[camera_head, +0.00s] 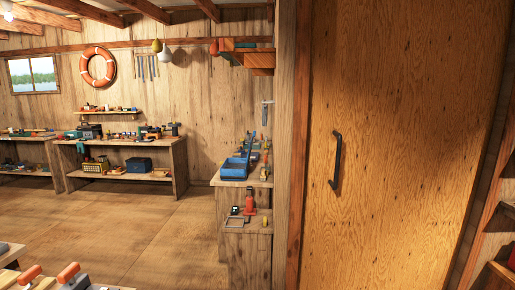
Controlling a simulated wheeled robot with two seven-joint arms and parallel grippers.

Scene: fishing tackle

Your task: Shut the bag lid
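I cannot make out a bag for certain. A blue open-topped container (234,168) with a raised blue part at its right sits on the wooden counter near the middle; I cannot tell whether it is a bag. A dark blue box (138,164) sits on the lower shelf of the left workbench; its type is also unclear. Neither of my grippers is in view.
A large wooden door (395,150) with a black handle (336,160) fills the right side. Workbenches (125,143) with tools line the back left. Red-handled items (68,272) lie at the bottom left. The wooden floor (130,225) is clear between.

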